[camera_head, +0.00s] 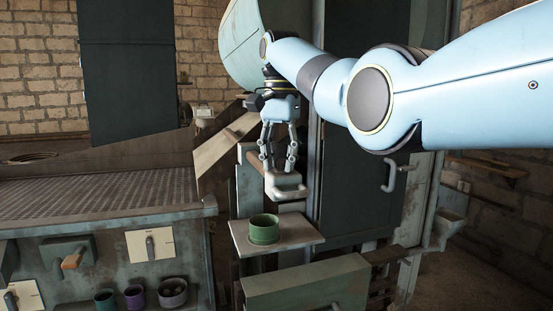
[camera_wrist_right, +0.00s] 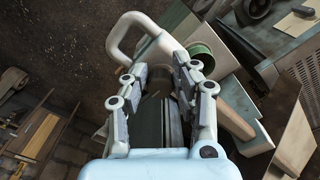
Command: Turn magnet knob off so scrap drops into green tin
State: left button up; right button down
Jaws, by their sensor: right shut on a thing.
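A green tin (camera_head: 264,232) stands upright and open on a pale shelf (camera_head: 305,236), and part of its green side shows in the wrist view (camera_wrist_right: 205,58). My right gripper (camera_head: 277,163) points down above and slightly right of the tin. Its fingers are closed around a dark brownish knob, which shows between them in the wrist view (camera_wrist_right: 160,78). A pale block with rounded edges (camera_head: 285,190) hangs just under the fingertips, above the tin. No scrap can be made out. The tin's inside is mostly hidden. My left gripper is out of view.
A grey bench with a perforated top (camera_head: 100,195) stands on the left. Small pots (camera_head: 134,296) stand below its switch panels. A green box (camera_head: 310,285) sits in front of the shelf. A dark door with a handle (camera_head: 390,178) stands on the right, close to my arm.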

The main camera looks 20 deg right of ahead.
jog(key=c, duration=1.3)
grip_release()
jog(key=shift+d+r, duration=0.2)
jog(key=shift+d, duration=0.35)
jog(key=shift+c, duration=0.2)
jog(key=o, duration=0.3)
jog(key=shift+s+d+f, duration=0.1)
jog(key=shift+s+d, duration=0.05)
jog(key=shift+d, duration=0.25)
jog(key=shift+a, duration=0.35)
jog(key=shift+r, duration=3.7)
jog(key=shift+w, duration=0.2)
